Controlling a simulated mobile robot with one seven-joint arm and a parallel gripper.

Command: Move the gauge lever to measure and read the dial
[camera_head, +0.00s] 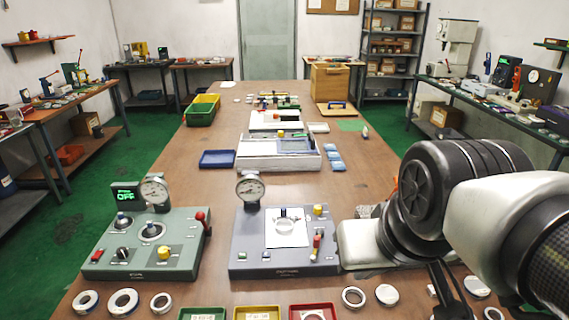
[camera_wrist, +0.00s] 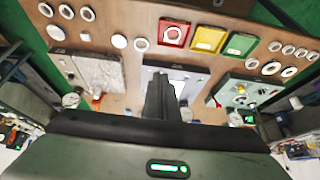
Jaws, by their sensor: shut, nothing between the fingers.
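A grey gauge box (camera_head: 285,262) stands at the middle front with a round dial (camera_head: 250,189) on its back left. A pale ring (camera_head: 285,226) lies on its white plate. The dials are too small to read. My gripper (camera_wrist: 163,95) is shut and empty in the wrist view, covering part of the grey box (camera_wrist: 188,82).
Rings (camera_head: 123,301) and green, yellow and red trays (camera_head: 257,312) line the table's front edge. A blue tray (camera_head: 217,159) and a white device (camera_head: 278,152) stand farther back.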

